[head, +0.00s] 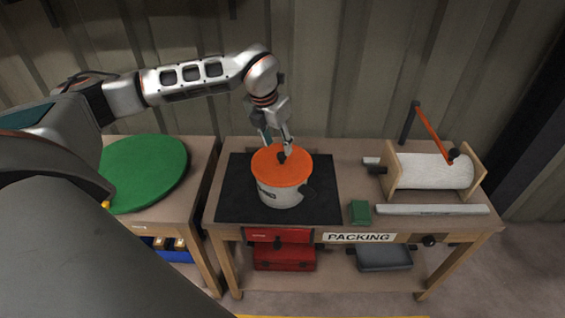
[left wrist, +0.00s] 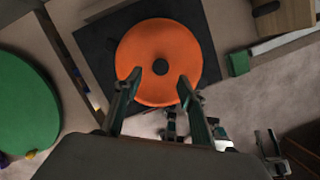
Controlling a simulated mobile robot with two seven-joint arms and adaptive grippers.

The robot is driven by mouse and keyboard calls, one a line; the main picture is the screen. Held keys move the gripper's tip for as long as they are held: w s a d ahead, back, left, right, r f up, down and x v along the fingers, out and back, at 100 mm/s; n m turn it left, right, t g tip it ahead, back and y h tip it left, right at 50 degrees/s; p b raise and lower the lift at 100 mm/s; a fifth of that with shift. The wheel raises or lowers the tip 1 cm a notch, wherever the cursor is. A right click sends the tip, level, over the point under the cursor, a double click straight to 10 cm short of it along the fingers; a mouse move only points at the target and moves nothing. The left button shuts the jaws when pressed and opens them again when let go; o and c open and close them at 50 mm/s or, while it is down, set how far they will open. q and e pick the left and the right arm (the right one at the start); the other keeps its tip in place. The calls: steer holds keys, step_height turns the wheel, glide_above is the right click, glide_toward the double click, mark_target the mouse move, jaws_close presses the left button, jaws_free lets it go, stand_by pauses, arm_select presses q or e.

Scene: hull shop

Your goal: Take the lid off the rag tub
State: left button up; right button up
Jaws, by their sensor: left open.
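The rag tub (head: 281,196) is a pale round pot with an orange lid (head: 264,175), upright on a black mat (head: 238,195). The lid lies on the tub's rim and has a small dark knob (head: 282,157) in its middle. My left gripper (head: 277,147) points down over the lid, fingers apart. In the left wrist view the knob (left wrist: 160,67) shows between the open fingertips (left wrist: 159,77); I cannot tell whether either finger touches it. The lid (left wrist: 160,35) fills the middle of that view. My right gripper is not seen in the head view.
A green round piece (head: 145,172) lies on the bench at left. On the packing bench, right of the tub, are a small green block (head: 360,212), a pale bar (head: 432,210) and a white roll (head: 435,171) on a wooden stand. A red box (head: 284,257) sits below.

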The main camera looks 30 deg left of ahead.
mark_target(282, 155)
arm_select(q)
steer(key=x, duration=0.5)
steer(key=shift+w+f, duration=0.2)
jaws_close()
